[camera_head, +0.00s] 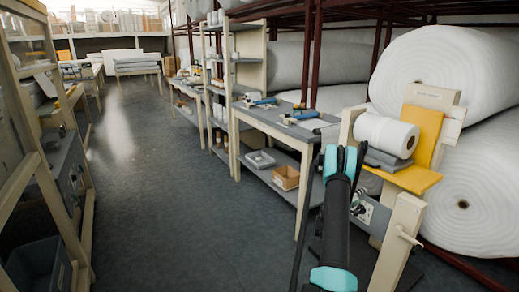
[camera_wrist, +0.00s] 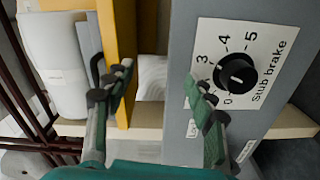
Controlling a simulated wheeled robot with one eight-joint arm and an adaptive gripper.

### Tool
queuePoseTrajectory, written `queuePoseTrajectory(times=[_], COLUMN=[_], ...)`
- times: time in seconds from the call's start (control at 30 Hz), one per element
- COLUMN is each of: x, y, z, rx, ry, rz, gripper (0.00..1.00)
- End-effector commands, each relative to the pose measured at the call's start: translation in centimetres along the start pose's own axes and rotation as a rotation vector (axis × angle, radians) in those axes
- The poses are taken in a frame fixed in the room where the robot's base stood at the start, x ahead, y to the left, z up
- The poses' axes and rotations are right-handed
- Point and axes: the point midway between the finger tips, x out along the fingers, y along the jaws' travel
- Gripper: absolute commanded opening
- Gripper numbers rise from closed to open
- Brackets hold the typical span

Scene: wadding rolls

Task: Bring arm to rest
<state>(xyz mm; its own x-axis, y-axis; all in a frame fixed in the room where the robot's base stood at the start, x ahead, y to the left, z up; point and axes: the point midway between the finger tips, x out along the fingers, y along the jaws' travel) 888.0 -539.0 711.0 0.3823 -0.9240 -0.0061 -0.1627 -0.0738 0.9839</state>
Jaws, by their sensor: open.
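My arm reaches forward from the bottom of the head view, with its teal joint bent near the table. My gripper (camera_wrist: 160,98) is open in the wrist view, its two dark green fingers apart with nothing between them. The right finger overlaps the grey panel marked "Stub brake" (camera_wrist: 190,150), left of its black knob (camera_wrist: 237,74). I cannot tell whether the finger touches the panel.
Large wadding rolls (camera_head: 440,75) fill the right. A grey-topped table (camera_head: 262,118) with tools stands left of my arm. The aisle floor (camera_head: 150,190) is clear.

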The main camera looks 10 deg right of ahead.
Motion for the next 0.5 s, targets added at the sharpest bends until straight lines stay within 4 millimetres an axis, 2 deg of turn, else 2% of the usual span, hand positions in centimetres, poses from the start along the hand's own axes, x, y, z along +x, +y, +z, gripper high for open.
queuePoseTrajectory(times=[0.17,0.37,0.5], x=[-1.6,-5.8,-9.4], y=[2.6,6.9,9.5], z=[-1.3,-2.8,-3.3], rx=[0.05,0.143,0.204], ry=[-0.009,-0.03,-0.046], rz=[-0.057,-0.181,-0.277], gripper=[0.55,0.55,0.55])
